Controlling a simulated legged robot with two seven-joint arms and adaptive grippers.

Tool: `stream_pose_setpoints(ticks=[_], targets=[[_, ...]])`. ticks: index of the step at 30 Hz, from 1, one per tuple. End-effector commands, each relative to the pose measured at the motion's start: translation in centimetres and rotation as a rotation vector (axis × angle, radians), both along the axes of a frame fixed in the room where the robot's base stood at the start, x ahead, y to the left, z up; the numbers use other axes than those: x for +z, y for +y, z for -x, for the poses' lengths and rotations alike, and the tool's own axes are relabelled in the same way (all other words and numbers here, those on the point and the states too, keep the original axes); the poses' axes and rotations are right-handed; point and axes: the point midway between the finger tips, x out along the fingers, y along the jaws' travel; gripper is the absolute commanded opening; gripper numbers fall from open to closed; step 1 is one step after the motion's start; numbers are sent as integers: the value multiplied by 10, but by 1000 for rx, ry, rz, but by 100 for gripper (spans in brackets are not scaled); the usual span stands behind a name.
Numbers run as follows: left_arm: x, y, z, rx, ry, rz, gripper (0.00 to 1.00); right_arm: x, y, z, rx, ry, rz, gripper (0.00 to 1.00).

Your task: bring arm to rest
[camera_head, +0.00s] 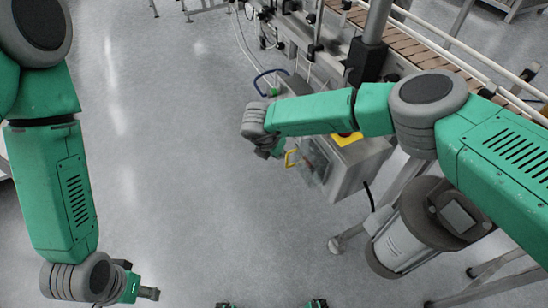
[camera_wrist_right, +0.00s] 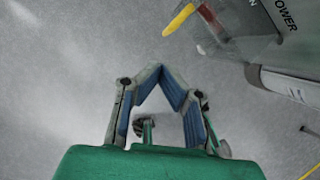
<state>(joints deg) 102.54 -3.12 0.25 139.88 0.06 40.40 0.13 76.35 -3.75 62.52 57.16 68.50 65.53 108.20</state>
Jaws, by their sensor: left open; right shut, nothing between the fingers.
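My left arm hangs down at the left of the head view, and its gripper (camera_head: 146,293) is open and empty over the bare floor near the bottom edge. My right arm reaches in from the right across the machine. Its gripper (camera_head: 272,150) is small and partly hidden behind the wrist, beside the control box. In the right wrist view the right gripper (camera_wrist_right: 160,72) shows clearly, its blue-padded fingers meeting at the tips with nothing between them.
The metal control box (camera_head: 358,165) with a yellow handle (camera_head: 292,158) stands close to my right gripper. The conveyor (camera_head: 420,49) runs across the upper right. A cylindrical motor-like unit (camera_head: 400,245) sits below my right arm. Grey floor (camera_head: 180,180) is clear between the arms.

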Motion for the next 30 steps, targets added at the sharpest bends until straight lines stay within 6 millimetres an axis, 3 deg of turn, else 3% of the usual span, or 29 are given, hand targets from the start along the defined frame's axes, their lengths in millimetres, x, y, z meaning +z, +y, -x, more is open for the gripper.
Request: stream_pose_setpoints(ticks=[3, 10, 14, 17, 19, 22, 26, 30], targets=[[10, 0, 0, 0, 0, 0, 51, 12, -6, -3, 0, 2, -2, 0], [9, 0, 0, 0, 0, 0, 51, 10, -9, -3, 33, -1, 4, 0], [9, 0, 0, -1, 0, 1, 51, 10, -2, 8, 310, -27, 114, 0], [9, 0, 0, -1, 0, 1, 51, 6, 2, 28, 741, -44, 298, 0], [9, 0, 0, -1, 0, 1, 51, -1, -3, 52, 1104, -34, 456, 0], [9, 0, 0, 0, 0, 0, 51, -14, -24, 96, 1617, 17, 678, 0], [9, 0, 0, 0, 0, 0, 51, -27, -79, 168, 2267, 130, 897, 0], [9, 0, 0, 0, 0, 0, 51, -24, -150, 249, 2861, 245, 987, 0]])
